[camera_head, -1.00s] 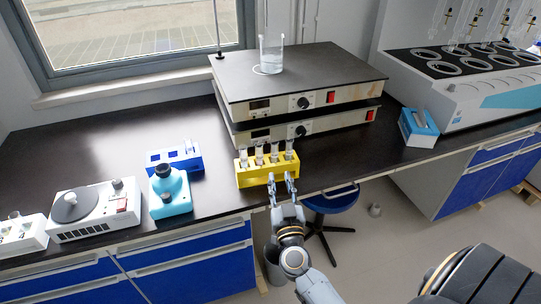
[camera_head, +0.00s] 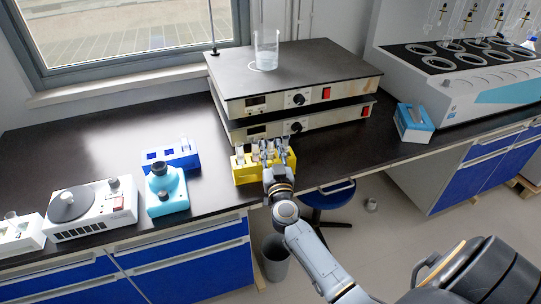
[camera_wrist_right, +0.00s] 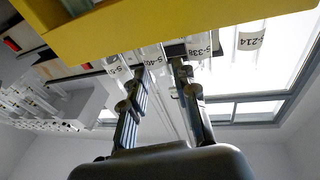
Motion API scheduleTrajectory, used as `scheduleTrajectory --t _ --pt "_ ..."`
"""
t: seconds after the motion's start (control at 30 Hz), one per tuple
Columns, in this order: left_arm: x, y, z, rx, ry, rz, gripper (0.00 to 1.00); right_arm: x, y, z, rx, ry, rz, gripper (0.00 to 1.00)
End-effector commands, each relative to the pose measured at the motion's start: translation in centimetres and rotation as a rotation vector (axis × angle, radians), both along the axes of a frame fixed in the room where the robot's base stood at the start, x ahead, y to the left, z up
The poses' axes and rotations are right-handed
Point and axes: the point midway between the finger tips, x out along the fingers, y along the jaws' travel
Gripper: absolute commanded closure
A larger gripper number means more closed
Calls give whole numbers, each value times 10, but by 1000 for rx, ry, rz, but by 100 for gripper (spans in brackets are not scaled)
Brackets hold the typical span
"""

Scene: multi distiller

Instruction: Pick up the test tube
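The yellow rack (camera_head: 249,173) stands at the front edge of the dark bench and holds several upright test tubes. A tube (camera_head: 240,156) shows at its left end. My right gripper (camera_head: 270,149) is at the rack, its fingers up among the tubes. In the right wrist view, the rack (camera_wrist_right: 110,28) spans the top, with labelled tubes including S-338 (camera_wrist_right: 200,46) and S-214 (camera_wrist_right: 252,40). My right fingers there (camera_wrist_right: 162,68) are apart, with clear glass between and behind them. Contact with a tube cannot be made out. My left gripper is not in view.
Two stacked hot plates (camera_head: 293,75) with a beaker (camera_head: 266,50) stand right behind the rack. A blue rack (camera_head: 171,154), a turquoise bottle-shaped device (camera_head: 167,190) and a white device (camera_head: 92,209) are left. A blue box (camera_head: 413,122) is right. Bench between rack and blue box is clear.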

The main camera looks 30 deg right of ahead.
Motion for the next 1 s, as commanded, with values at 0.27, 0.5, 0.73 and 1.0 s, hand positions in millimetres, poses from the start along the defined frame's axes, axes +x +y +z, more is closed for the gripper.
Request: scheduleTrajectory --t 0.27,0.5,0.73,1.0 --pt "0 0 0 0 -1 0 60 0 0 0 1 0 0 100" --pt "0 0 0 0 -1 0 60 0 0 0 1 0 0 100" --pt "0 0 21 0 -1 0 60 0 1 27 3 -3 1 100" --pt "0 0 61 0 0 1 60 0 0 78 0 -2 0 100"
